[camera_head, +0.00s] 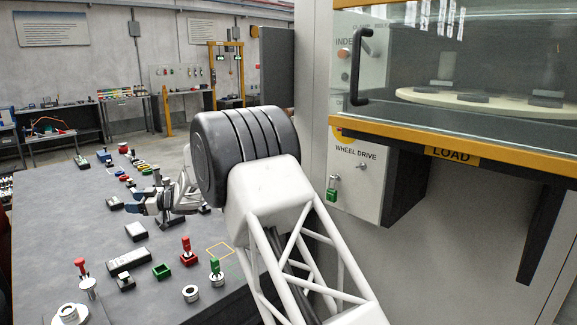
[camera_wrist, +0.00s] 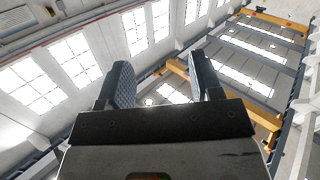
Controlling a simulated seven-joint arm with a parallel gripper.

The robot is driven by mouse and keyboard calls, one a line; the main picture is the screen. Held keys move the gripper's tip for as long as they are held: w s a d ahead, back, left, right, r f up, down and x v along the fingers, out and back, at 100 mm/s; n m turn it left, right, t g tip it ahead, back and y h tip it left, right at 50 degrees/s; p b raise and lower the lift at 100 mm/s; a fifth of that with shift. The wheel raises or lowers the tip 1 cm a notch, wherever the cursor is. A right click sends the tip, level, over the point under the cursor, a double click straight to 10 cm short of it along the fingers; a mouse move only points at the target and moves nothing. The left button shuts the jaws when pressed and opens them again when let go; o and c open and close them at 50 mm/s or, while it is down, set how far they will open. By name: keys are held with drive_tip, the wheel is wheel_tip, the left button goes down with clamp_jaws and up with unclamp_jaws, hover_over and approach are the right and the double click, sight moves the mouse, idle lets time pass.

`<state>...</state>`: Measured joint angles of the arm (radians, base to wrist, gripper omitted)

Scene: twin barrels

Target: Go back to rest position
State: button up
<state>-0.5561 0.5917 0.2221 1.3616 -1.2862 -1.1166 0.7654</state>
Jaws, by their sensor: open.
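My gripper (camera_wrist: 162,70) is open in the wrist view, with nothing between its two dark, textured fingers. Behind them the wrist view shows only ceiling, beams and windows, so it is tilted upward. No held object shows in either view.

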drive_tip(key=w+d+r+m+t+h, duration=0.1)
drive_tip(key=d+r+m+t+h, duration=0.25)
drive_tip(key=d+r+t, duration=0.6)
drive_tip(key=w+d+r+m+t+h, duration=0.2)
drive_tip(key=d+r+m, duration=0.25)
drive_tip(key=d, duration=1.05)
drive_tip(key=s+d+r+m+t+h, duration=0.1)
drive_tip(key=s+d+r+m+h, duration=0.1)
drive_tip(key=d, duration=0.5)
drive_tip(key=s+d+r+m+t+h, duration=0.1)
drive_tip(key=s+d+r+h, duration=0.15)
drive_tip(key=d, duration=0.45)
drive_tip(key=s+d+f+m+g+h, duration=0.2)
drive_tip(key=s+d+m+h, duration=0.15)
drive_tip(key=s+d, duration=0.95)
drive_tip(key=s+d+f+m+g+h, duration=0.25)
drive_tip(key=s+d+h, duration=0.25)
drive_tip(key=s+d, duration=0.9)
drive_tip(key=s+d+f+m+g, duration=0.1)
drive_tip(key=s+d+f+g, duration=0.1)
drive_tip(key=s, duration=0.7)
drive_tip(key=s+d+f+m+g, duration=0.1)
drive_tip(key=s+d+f+g, duration=0.1)
drive_tip(key=s, duration=0.7)
drive_tip(key=s+d+f+m+g, duration=0.1)
drive_tip(key=s+f, duration=0.3)
drive_tip(key=s, duration=0.5)
drive_tip(key=shift+d+g+y, duration=0.4)
drive_tip(key=shift+y, duration=0.05)
